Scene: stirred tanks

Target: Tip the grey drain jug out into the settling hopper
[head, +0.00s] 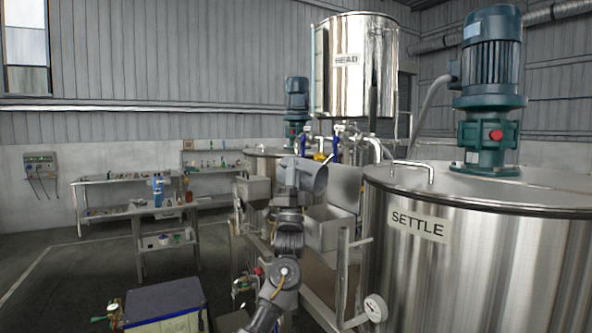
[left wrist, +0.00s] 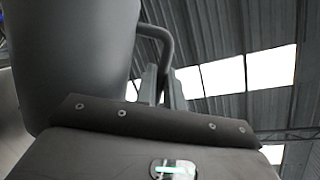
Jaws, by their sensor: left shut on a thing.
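The grey drain jug (head: 311,176) is in the middle of the head view, lying over on its side with its round end towards the right. My left gripper (head: 287,172) is shut on its handle. In the left wrist view, the jug's body (left wrist: 75,55) fills the left side. The handle (left wrist: 168,45) runs down between the fingers (left wrist: 162,90). A steel box with a raised lid (head: 322,234), likely the settling hopper, stands below the jug, left of the tank marked SETTLE (head: 440,265). The jug's contents are hidden. My right gripper is not in view.
Frame rails (head: 340,270) and a gauge (head: 375,308) are in front of the tank. The HEAD tank (head: 352,95) rises behind. A workbench (head: 130,209) stands at the left, with open floor before it.

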